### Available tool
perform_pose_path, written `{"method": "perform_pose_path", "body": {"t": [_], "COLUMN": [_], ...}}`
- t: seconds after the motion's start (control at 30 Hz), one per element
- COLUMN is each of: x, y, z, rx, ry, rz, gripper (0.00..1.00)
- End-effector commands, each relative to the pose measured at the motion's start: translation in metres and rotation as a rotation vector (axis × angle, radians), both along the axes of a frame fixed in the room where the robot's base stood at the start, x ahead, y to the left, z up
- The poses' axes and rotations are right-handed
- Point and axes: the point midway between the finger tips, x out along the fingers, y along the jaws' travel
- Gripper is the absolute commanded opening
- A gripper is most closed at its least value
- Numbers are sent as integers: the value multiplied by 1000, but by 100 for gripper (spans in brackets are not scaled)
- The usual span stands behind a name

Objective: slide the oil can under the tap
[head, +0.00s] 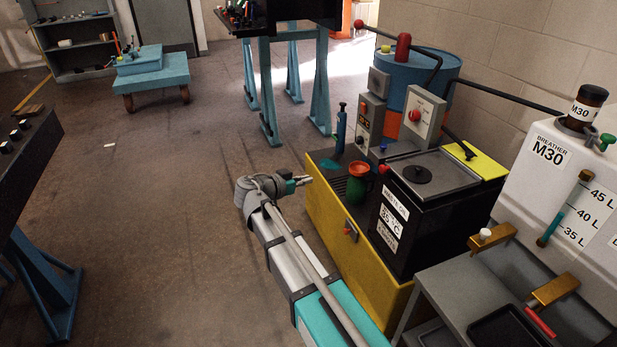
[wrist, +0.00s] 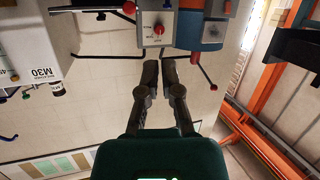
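A green can with a red top (head: 358,184), which looks like the oil can, stands on the dark grille of the yellow cabinet (head: 338,220). Two brass tap-like fittings show below the white tank at the right, one with a white knob (head: 490,238) and one with a red handle (head: 552,291); I cannot tell which is the tap meant. My gripper (head: 305,181) is left of the can, apart from it, above the cabinet's left edge. In the wrist view my gripper's fingers (wrist: 160,67) are close together with nothing between them. The can is not seen there.
A black lidded box (head: 415,215) stands right of the can. A blue pump bottle (head: 341,130) and grey control boxes (head: 367,122) stand behind it. The white tank (head: 560,190) is at the right, above a grey tray stand. Open floor (head: 170,220) lies left of my arm.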

Motion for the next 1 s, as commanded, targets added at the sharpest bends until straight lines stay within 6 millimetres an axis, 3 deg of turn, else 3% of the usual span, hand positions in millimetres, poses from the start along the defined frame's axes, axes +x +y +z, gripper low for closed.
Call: {"method": "perform_pose_path", "body": {"t": [0.3,0.5,0.7,1.0], "x": [-37,-74,-116,-174], "y": [-105,-159,-197,-223], "z": [2,2,9,34], "rx": [80,185,318,516], "ry": [427,716,954,1165], "rz": [-39,19,150,447], "gripper": [0,0,0,0]}}
